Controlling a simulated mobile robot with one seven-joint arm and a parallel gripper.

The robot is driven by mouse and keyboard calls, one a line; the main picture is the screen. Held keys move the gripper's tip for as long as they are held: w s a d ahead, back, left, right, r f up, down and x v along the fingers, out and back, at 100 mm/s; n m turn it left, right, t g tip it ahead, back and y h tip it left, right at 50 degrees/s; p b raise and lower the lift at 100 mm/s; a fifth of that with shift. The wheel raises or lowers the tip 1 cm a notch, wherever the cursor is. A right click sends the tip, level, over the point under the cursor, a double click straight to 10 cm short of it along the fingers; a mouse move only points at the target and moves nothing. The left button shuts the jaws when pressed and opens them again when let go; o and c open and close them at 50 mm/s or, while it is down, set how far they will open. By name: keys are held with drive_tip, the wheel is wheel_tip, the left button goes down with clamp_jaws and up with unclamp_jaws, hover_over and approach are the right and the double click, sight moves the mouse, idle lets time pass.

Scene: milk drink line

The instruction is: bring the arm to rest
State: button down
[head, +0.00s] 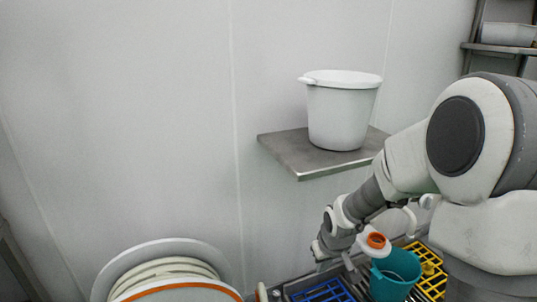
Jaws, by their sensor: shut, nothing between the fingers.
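My arm comes in from the right and bends down toward the bottom middle of the head view. My gripper (324,256) is at its end, above the crates and left of the teal pail. It is shut and holds nothing. Its fingertips are small and hard to make out against the dark metal behind.
A teal pail (396,275) and a white container with an orange cap (375,240) stand close to my gripper's right. Blue (322,292) and yellow (432,280) crates lie below. A white bucket (342,112) stands on a steel wall shelf (295,155).

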drive_tip(key=s+d+r+m+h, duration=0.1)
drive_tip(key=s+r, duration=0.4)
drive_tip(key=r, duration=0.2)
drive_tip(key=s+r+m, duration=0.1)
drive_tip(key=s+r, duration=0.4)
drive_tip(key=r, duration=0.2)
drive_tip(key=s+r+m+t, duration=0.15)
drive_tip(key=s+r, duration=0.45)
drive_tip(key=s, duration=0.7)
wheel_tip(320, 180, up, 20)
drive_tip(key=p, duration=2)
drive_tip(key=shift+a+y, duration=0.3)
drive_tip(key=shift+y, duration=0.1)
drive_tip(key=shift+w+n, duration=0.15)
drive_tip(key=shift+n, duration=0.1)
